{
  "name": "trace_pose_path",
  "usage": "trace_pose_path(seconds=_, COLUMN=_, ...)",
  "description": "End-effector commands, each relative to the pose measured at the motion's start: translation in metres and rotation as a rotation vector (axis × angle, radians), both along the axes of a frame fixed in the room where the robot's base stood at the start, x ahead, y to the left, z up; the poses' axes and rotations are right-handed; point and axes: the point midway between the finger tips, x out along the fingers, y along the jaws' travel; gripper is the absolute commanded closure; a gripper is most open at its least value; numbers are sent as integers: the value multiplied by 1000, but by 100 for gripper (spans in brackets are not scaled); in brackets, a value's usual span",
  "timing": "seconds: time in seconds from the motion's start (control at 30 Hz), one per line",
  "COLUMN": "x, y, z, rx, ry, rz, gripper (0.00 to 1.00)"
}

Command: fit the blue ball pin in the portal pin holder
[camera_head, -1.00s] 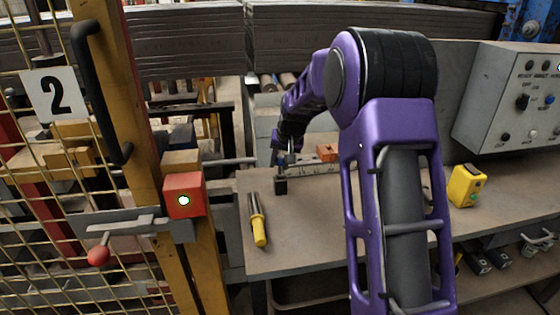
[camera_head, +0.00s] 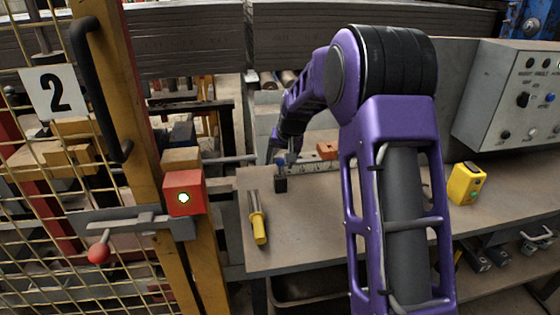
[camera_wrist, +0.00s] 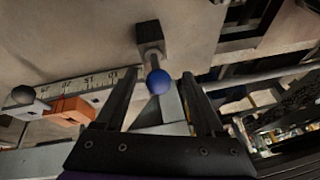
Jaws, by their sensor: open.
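The blue ball pin (camera_wrist: 158,82) stands with its shaft in a small dark block (camera_wrist: 150,38) in the wrist view. In the head view, the blue ball (camera_head: 280,162) shows above the same block (camera_head: 280,185), near the bench's left edge. My gripper (camera_wrist: 164,76) is open, with one finger on each side of the ball. No firm contact shows. In the head view my gripper (camera_head: 286,158) is small and partly hidden by my arm. I cannot tell which part is the portal pin holder; the gate has a latch plate (camera_head: 125,221).
A yellow-handled tool (camera_head: 259,226) lies on the bench (camera_head: 310,240) in front of the block. A ruler (camera_wrist: 85,82) and an orange block (camera_wrist: 72,110) lie beside the gripper. A yellow box (camera_head: 466,184) stands right. The mesh gate and red box (camera_head: 184,193) are left.

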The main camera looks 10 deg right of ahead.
Motion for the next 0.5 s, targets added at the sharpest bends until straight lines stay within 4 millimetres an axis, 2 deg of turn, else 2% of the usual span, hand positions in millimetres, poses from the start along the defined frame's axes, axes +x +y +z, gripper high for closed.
trace_pose_path(seconds=0.17, x=-7, y=-2, z=20, rx=0, ry=-2, rz=0, gripper=29)
trace_pose_path(seconds=0.5, x=-41, y=-11, z=95, rx=-1, ry=-5, rz=-1, gripper=29)
